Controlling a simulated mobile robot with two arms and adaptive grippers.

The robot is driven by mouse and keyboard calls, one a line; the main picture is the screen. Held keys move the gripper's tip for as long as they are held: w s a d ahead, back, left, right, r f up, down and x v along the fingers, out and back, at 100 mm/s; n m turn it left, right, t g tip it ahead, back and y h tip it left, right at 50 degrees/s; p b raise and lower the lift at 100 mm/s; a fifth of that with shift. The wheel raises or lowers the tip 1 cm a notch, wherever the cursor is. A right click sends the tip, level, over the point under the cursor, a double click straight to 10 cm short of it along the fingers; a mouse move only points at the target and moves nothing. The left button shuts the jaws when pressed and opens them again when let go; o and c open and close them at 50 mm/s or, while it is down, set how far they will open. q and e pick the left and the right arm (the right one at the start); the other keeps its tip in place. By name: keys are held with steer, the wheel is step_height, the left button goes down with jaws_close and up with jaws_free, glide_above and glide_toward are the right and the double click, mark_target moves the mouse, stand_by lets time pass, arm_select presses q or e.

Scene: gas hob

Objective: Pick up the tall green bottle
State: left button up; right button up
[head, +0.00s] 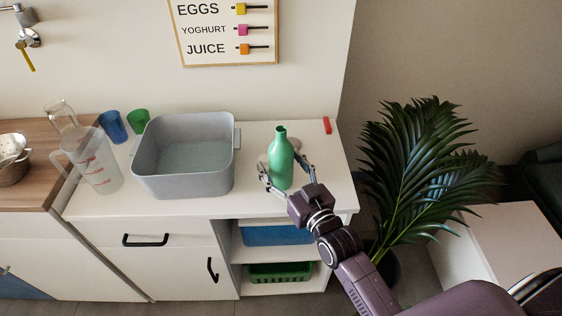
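The tall green bottle (281,164) stands upright on the white counter, to the right of the grey basin. My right gripper (285,172) comes in from the lower right with its fingers spread on either side of the bottle. A gap shows between the bottle and the right-hand finger, so the gripper looks open around it. The left-hand finger is close to the bottle's lower side; whether it touches is unclear. My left gripper is not in view.
A grey basin (187,187) stands left of the bottle. A red item (327,125) lies at the counter's back right. Blue (113,126) and green (138,120) cups and a clear measuring jug (96,165) are further left. A leafy plant (420,170) stands right of the counter.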

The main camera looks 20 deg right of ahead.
steer(key=c, duration=1.4)
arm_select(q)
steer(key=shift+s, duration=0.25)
arm_select(e)
steer(key=shift+r, duration=0.1)
steer(key=shift+c, duration=1)
